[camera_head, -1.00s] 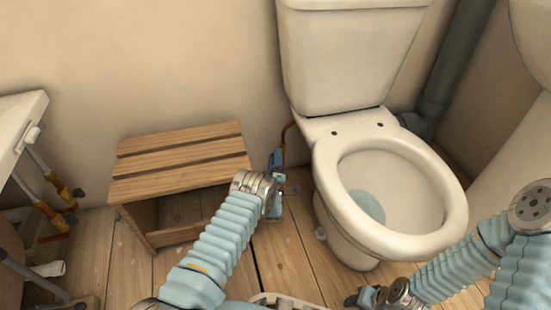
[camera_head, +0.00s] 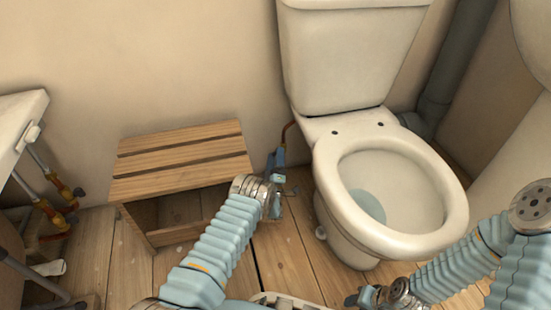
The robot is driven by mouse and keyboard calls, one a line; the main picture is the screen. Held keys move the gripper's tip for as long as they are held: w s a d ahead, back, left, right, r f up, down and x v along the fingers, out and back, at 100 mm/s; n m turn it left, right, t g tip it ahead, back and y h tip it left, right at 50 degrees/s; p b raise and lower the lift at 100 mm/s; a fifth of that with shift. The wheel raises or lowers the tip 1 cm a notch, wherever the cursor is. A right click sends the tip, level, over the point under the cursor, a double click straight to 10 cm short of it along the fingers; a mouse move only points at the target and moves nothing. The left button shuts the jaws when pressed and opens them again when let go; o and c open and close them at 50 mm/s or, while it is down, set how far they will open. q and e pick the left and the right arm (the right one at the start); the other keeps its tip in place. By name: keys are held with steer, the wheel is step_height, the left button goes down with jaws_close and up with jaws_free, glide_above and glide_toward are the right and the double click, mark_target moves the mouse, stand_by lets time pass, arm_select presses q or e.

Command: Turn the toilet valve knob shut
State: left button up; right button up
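The toilet (camera_head: 350,60) stands at the back, right of centre, with its seat down and lid not in view. A thin copper-coloured supply pipe (camera_head: 285,131) comes out of the wall at the left of the tank. The valve knob at its lower end is hidden or too small to make out behind my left gripper (camera_head: 279,163). That gripper is at the foot of the pipe, between the stool and the toilet bowl; its fingers are too small to judge. My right gripper (camera_head: 355,299) is low in front of the bowl, at the bottom edge, its fingers unclear.
A slatted wooden stool (camera_head: 180,158) stands just left of my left arm. The toilet bowl (camera_head: 345,240) is close on the right. A sink (camera_head: 15,125) with pipes is at the far left. Bare floorboards (camera_head: 285,255) lie between stool and toilet.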

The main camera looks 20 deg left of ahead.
arm_select(q)
steer(key=p+v, duration=0.2)
steer(key=v, duration=1.1)
steer(key=shift+s+f+p, duration=0.2)
steer(key=shift+s+p, duration=0.15)
steer(key=shift+p, duration=0.05)
